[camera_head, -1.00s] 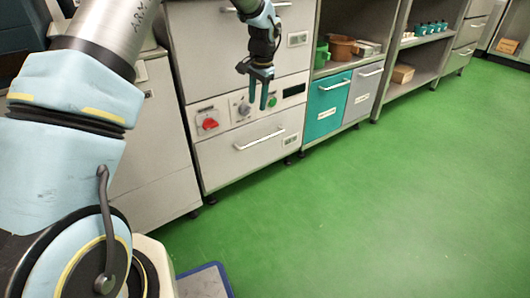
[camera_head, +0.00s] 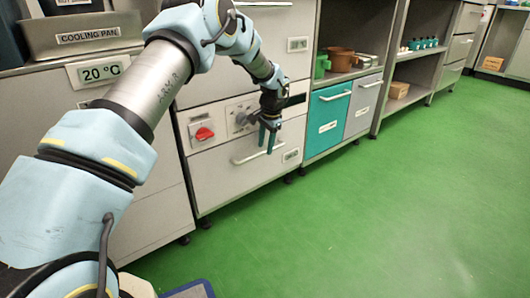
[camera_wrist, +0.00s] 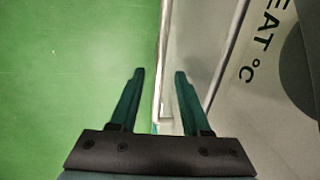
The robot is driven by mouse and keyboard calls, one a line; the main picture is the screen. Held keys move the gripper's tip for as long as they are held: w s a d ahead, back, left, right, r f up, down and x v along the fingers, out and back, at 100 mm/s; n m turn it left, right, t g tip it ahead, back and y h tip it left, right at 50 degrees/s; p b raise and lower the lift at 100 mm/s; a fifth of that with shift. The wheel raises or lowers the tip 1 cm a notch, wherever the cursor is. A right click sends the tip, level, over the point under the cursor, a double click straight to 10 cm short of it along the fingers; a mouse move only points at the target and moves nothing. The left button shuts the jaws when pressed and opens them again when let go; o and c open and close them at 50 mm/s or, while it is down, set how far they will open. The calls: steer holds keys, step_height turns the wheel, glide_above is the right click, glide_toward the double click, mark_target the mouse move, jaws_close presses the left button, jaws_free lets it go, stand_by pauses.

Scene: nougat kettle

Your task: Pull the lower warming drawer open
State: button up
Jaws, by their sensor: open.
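The lower warming drawer (camera_head: 225,181) is a pale grey front low on the cabinet, below the panel with knobs. It looks closed. Its bar handle (camera_head: 240,160) runs along the upper part of the front. My gripper (camera_head: 268,147) hangs with its fingers down near the right end of this handle and hides part of it. In the wrist view my gripper (camera_wrist: 159,78) is open, with two dark green fingers apart. A pale bar (camera_wrist: 161,60), apparently the handle, runs lengthwise in the gap between them. I cannot tell whether they touch it.
A red knob (camera_head: 203,133) sits on the panel above the drawer. A teal drawer (camera_head: 327,122) and a grey one stand to the right, under a shelf with a green mug (camera_head: 322,66). The green floor (camera_head: 370,210) in front is clear.

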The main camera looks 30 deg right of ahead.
steer(key=shift+w+f, duration=0.15)
steer(key=shift+f, duration=0.6)
steer(key=shift+c, duration=0.4)
jaws_close()
stand_by(0.5)
